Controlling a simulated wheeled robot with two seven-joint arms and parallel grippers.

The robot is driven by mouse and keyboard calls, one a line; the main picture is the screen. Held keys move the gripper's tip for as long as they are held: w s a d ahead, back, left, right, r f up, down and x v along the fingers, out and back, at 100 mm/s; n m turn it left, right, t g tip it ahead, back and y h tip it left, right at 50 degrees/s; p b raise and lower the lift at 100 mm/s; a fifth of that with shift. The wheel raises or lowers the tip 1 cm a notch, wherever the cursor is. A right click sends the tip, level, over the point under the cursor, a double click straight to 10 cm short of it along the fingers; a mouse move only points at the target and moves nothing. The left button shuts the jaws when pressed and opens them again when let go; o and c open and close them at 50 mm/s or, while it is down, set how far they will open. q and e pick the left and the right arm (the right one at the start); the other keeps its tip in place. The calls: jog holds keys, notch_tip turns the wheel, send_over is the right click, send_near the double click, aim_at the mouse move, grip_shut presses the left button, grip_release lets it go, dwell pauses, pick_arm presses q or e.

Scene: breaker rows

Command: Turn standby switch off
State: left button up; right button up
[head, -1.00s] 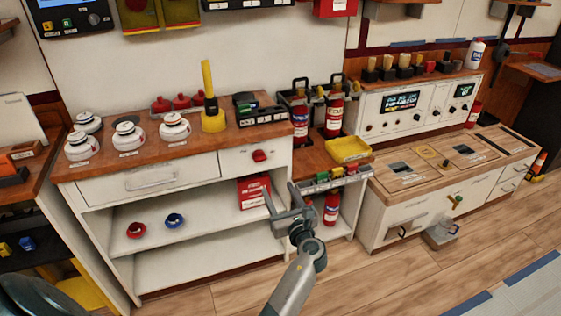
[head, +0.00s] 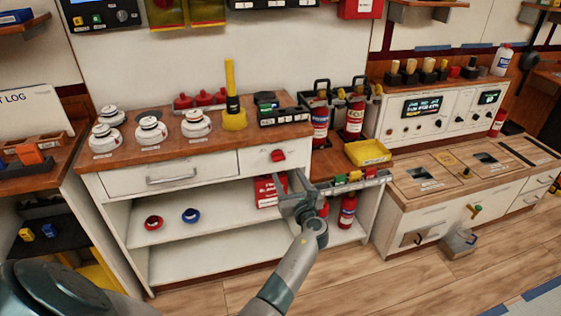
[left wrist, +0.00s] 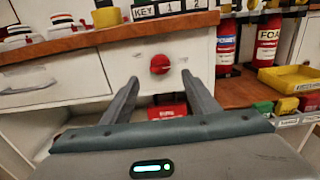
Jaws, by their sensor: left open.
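A red knob (head: 278,155) sits on the white front panel below the wooden counter. It also shows in the left wrist view (left wrist: 160,64), ahead of and between the finger tips, with a clear gap. I see no readable label naming it the standby switch. My left gripper (head: 298,180) is open and empty, just below and right of the knob in the head view. Its two fingers also show in the left wrist view (left wrist: 160,82), pointing at the panel and touching nothing I can see. My right gripper is not in view.
A red box (head: 266,191) lies on the shelf below the knob. Fire extinguishers (head: 320,120), a yellow tray (head: 367,152) and a row of small coloured blocks (head: 347,178) are to the right. A wide drawer (head: 170,172) is to the left.

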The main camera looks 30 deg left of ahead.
aim_at(280, 159)
pick_arm(q)
jog(key=x, duration=0.8)
jog(key=shift+w+a, duration=0.1)
jog(key=shift+w, duration=0.05)
jog(key=shift+w+a, duration=0.2)
jog(key=shift+a, duration=0.05)
jog(key=shift+w+a, duration=0.15)
jog(key=shift+a, duration=0.05)
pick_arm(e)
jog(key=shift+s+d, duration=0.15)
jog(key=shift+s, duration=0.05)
pick_arm(q)
jog(key=c, duration=1)
jog(key=shift+c, duration=0.2)
